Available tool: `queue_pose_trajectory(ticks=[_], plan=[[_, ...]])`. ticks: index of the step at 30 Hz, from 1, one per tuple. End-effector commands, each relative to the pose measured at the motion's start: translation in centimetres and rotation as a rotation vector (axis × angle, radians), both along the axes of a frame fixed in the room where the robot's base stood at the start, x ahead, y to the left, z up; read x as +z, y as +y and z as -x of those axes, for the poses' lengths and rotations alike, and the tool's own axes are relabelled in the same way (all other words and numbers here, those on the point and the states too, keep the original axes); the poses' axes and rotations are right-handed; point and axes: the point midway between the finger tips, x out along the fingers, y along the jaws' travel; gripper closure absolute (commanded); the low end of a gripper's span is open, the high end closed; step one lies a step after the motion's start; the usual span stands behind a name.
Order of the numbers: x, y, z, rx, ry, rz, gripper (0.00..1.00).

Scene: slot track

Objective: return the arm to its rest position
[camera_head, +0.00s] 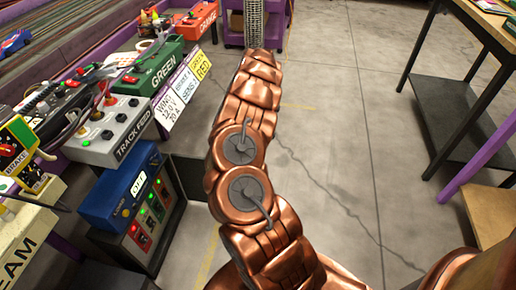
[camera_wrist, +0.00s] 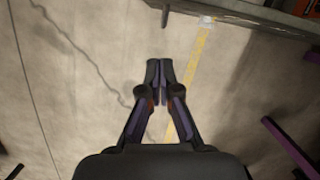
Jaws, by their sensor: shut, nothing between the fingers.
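My copper-coloured arm runs up through the middle of the head view, bent at two round grey joints, above the concrete floor. My gripper does not show clearly in the head view. In the wrist view my gripper (camera_wrist: 160,68) points at the bare floor, its two dark fingers together and nothing between them. The fingertips are apart from any object.
Left of my arm stand a grey "TRACK FEED" box (camera_head: 108,135), a green box (camera_head: 158,68) and a blue unit (camera_head: 125,192). Cracked floor (camera_head: 335,130) between is clear.

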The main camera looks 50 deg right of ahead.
Motion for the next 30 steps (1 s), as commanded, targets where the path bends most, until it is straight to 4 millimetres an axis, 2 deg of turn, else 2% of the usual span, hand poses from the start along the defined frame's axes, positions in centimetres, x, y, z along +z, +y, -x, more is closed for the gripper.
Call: queue_pose_trajectory(ticks=[1, 3, 9, 22, 26, 30], plan=[[1.2, -0.2, -0.1, 0.0, -0.001, 0.001, 1.0], [2.3, -0.5, -0.3, 0.001, -0.001, 0.002, 1.0], [4.7, -1.0, -0.6, 0.0, 0.001, 0.001, 1.0], [5.7, -1.0, -0.8, 0.003, -0.002, -0.002, 1.0], [7.8, 0.9, -2.0, 0.041, -0.024, -0.021, 1.0], [12.5, 5.2, -4.3, 0.124, -0.069, -0.058, 1.0]])
